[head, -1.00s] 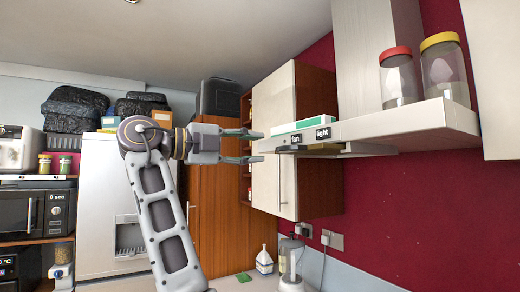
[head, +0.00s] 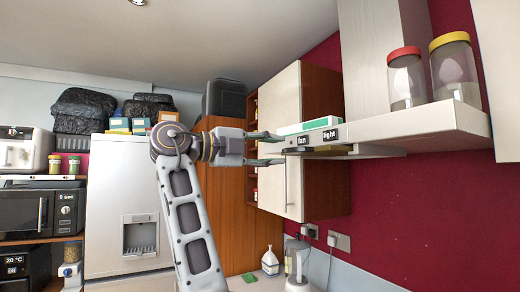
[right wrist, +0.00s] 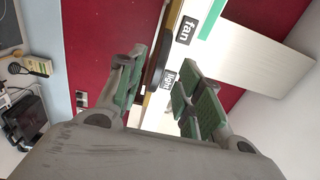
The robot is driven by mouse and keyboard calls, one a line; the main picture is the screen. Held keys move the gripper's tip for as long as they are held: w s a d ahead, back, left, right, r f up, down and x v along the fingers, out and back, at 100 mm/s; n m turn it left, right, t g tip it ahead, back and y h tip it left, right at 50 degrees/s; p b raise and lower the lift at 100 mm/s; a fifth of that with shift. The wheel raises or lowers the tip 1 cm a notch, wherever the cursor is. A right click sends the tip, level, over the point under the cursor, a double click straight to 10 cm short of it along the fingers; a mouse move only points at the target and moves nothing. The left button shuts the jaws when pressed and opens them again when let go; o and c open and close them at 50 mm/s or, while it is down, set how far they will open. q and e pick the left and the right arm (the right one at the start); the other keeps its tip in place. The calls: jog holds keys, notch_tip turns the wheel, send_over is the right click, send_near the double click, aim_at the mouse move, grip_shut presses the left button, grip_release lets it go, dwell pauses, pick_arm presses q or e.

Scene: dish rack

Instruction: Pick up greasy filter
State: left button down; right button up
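The range hood (head: 410,128) juts from the red wall, with "fan" and "light" labels on its front edge. A brownish-yellow strip under the hood (head: 338,151) looks like the greasy filter; most of it is hidden by the hood edge. In the right wrist view a yellowish strip (right wrist: 149,98) shows between the fingers, beside the hood's edge. My right gripper (head: 283,149) is open at the hood's front-left end, fingers one above the other. In the right wrist view its green-padded fingers (right wrist: 163,75) are apart, with nothing clearly held. My left gripper is not in view.
Two glass jars, red-lidded (head: 406,80) and yellow-lidded (head: 455,70), and a green-and-white box (head: 308,126) stand on the hood. A wall cabinet (head: 283,145) is behind my gripper. A blender (head: 297,262) and white bottle (head: 270,261) stand below.

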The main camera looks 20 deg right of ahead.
aim_at(303, 152)
jog(key=shift+w+d+p, duration=0.2)
jog(key=shift+d+p, duration=0.25)
jog(key=shift+d, duration=2.05)
jog(key=shift+w+d+p, duration=0.2)
jog(key=shift+d+p, duration=0.2)
jog(key=shift+d, duration=2.05)
grip_shut()
